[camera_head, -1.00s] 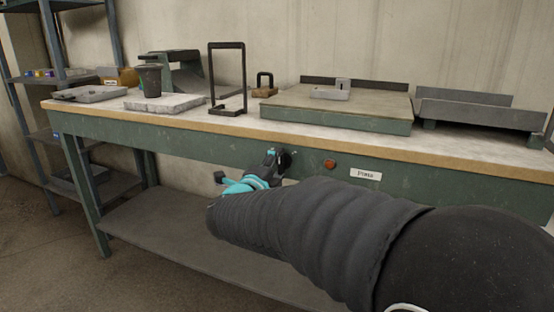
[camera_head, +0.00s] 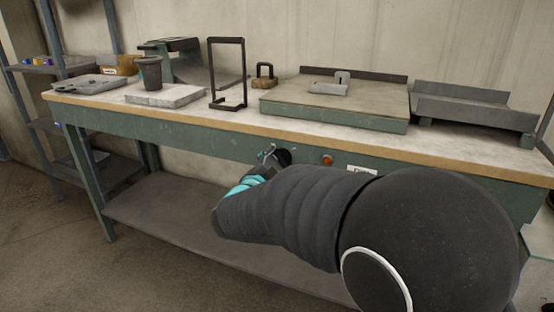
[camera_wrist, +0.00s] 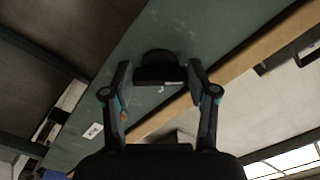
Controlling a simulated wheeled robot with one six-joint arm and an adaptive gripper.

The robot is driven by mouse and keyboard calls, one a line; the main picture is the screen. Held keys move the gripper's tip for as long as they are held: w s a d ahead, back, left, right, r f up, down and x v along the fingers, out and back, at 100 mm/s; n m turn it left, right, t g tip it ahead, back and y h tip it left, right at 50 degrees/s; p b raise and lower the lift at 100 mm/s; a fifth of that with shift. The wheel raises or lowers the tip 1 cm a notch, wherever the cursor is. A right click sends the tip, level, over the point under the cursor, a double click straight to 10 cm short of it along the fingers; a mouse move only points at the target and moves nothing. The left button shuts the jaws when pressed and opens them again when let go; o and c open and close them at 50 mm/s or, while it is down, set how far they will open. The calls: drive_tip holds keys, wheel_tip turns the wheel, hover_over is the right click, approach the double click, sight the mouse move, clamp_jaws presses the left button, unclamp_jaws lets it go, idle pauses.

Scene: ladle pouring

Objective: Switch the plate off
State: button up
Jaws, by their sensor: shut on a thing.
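A dark round knob (camera_head: 283,157) is on the green front panel of the bench. It also shows in the wrist view (camera_wrist: 158,66), between the two fingers.
A dark cup (camera_head: 150,75) stands on a pale slab (camera_head: 187,94) at the bench's left. A black upright frame (camera_head: 211,75), a padlock-like weight (camera_head: 264,77) and a grey trough (camera_head: 475,112) also stand on the bench. A shelf (camera_head: 35,67) is at far left.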

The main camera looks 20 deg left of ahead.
drive_tip(key=shift+n, duration=0.3)
drive_tip(key=o, duration=1.2)
drive_tip(key=shift+c, duration=0.2)
drive_tip(key=shift+s, duration=0.1)
drive_tip(key=s+a, duration=0.1)
drive_tip(key=s, duration=1)
drive_tip(key=shift+s, duration=0.4)
